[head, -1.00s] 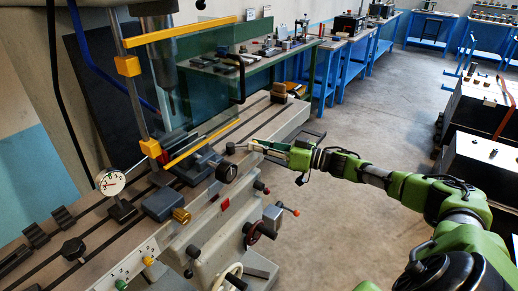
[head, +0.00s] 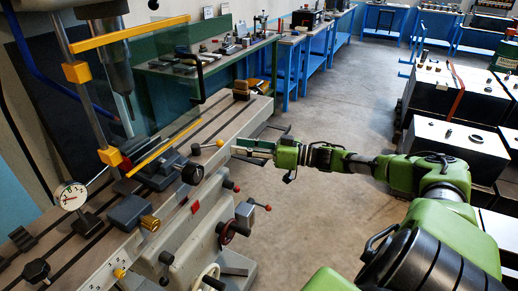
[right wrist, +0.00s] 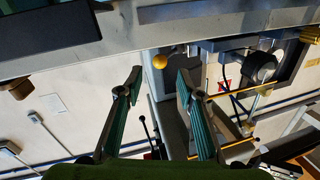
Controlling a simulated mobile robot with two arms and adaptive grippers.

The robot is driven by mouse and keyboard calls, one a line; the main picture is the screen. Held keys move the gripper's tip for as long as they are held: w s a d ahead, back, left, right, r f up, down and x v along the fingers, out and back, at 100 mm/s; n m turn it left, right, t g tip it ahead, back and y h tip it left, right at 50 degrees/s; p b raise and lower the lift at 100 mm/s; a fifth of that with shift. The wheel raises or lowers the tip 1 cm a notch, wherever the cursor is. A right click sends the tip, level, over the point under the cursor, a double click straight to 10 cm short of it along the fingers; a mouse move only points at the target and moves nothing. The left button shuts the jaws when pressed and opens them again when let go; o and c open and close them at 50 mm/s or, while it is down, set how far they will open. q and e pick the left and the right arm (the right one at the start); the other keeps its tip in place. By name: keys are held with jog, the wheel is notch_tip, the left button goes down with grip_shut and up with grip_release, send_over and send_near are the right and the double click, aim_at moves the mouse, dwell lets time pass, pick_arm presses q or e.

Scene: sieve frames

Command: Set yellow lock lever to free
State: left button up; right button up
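The yellow lock lever (head: 219,143) is a yellow ball on a short rod from a dark round hub (head: 196,149) at the machine table's front edge. It points right in the head view. The yellow ball also shows in the right wrist view (right wrist: 159,61), roughly between and beyond the fingertips. My right gripper (head: 236,148) is just right of the ball in the head view, apart from it. Its two green-padded fingers are wide apart and empty in the right wrist view (right wrist: 160,78). My left gripper is not in view.
The grey machine table (head: 226,120) carries a dial gauge (head: 72,196) and clamps. A yellow-framed clear guard (head: 170,80) stands behind the lever. Handles and a handwheel (head: 227,232) sit below.

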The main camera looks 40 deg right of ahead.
jog(key=shift+v, duration=2.85)
